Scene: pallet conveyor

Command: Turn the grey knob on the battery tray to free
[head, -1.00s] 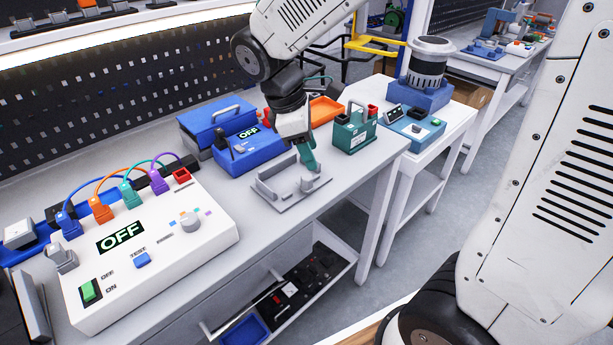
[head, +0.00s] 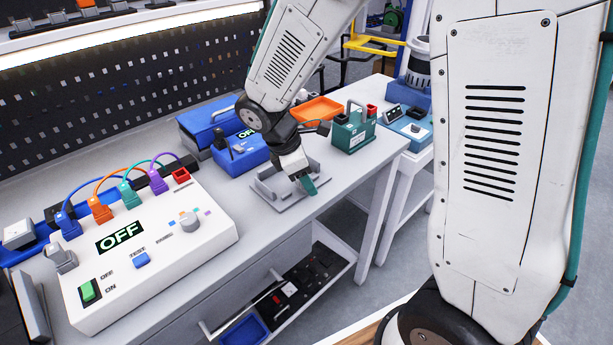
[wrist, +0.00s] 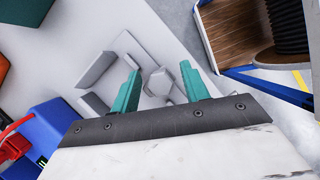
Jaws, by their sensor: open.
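The grey battery tray (head: 268,187) lies flat on the bench top, with low upright walls and no battery in it. My gripper (head: 309,187), with teal fingers, is over the tray's front right part in the head view and hides some of it. In the wrist view the tray (wrist: 97,72) shows beyond my gripper (wrist: 160,68), whose two fingers are apart. The knob is hidden in the head view.
A teal battery-like box (head: 352,131) with a handle stands behind and right of the tray. A blue unit (head: 241,152) reading OFF stands behind left, near an orange tray (head: 318,108). A white switch panel (head: 140,240) fills the left front. The bench's front edge is close to the tray.

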